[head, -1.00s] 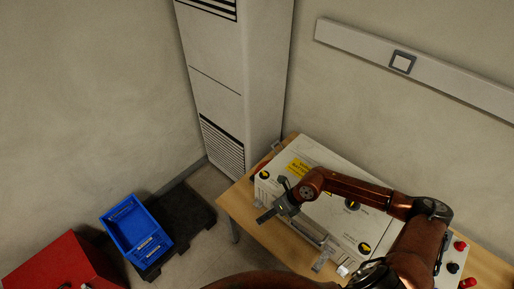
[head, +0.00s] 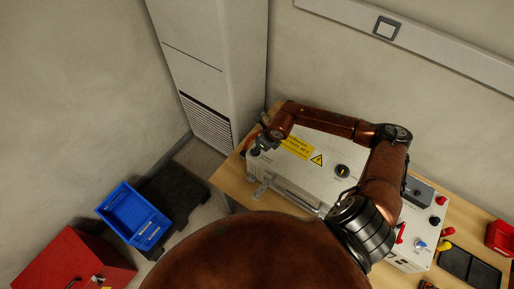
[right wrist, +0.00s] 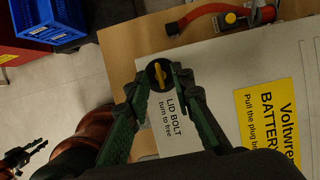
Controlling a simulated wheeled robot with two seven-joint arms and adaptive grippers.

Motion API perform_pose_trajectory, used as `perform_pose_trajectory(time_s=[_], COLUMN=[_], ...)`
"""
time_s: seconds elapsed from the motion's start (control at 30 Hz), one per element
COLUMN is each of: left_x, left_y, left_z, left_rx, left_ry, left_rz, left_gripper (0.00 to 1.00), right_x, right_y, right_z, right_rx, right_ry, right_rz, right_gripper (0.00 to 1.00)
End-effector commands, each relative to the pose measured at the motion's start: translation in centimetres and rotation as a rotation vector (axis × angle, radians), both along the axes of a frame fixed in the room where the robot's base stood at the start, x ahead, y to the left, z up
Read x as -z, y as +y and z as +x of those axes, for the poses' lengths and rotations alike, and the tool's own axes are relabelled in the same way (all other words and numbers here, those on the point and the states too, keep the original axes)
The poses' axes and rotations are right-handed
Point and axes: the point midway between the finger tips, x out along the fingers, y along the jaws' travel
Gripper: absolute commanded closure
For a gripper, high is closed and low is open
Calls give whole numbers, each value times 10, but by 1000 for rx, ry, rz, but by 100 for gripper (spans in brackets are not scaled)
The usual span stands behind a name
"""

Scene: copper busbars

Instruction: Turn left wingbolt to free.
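The left wingbolt (right wrist: 159,75), a black round head with a yellow wing, shows in the right wrist view at a corner of the white battery box, above a "LID BOLT turn to free" label (right wrist: 172,118). My right gripper (right wrist: 160,72) is open, its two green-sided fingers on either side of the bolt; I cannot tell whether they touch it. In the head view my right gripper (head: 259,143) is over the left end of the box (head: 310,180) and hides the bolt. My left gripper (right wrist: 24,158) seems to show at the lower left of the right wrist view, its opening unclear.
A black knob with a yellow mark (head: 342,171) sits on the box lid. A red cable (right wrist: 215,12) with a yellow part lies beyond the bolt on the wooden table (head: 232,185). A blue crate (head: 133,215) and a red box (head: 70,264) stand on the left.

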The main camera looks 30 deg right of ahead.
Motion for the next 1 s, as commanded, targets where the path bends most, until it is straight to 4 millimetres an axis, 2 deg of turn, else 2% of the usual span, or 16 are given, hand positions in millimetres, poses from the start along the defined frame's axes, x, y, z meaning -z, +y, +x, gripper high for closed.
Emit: perform_pose_trajectory(time_s=[0.33, 0.67, 1.0], left_x=[0, 0, 0], left_y=[0, 0, 0], left_z=[0, 1, 1], left_rx=[0, 0, 0], left_ry=[0, -1, -1], left_rz=[0, 0, 0], left_gripper=[79, 79, 79], right_x=[5, 5, 5], right_y=[0, 0, -1], right_z=[1, 1, 1], right_rx=[3, 3, 2], right_ry=[0, 0, 0], right_rz=[0, 0, 0], right_gripper=[78, 100, 100])
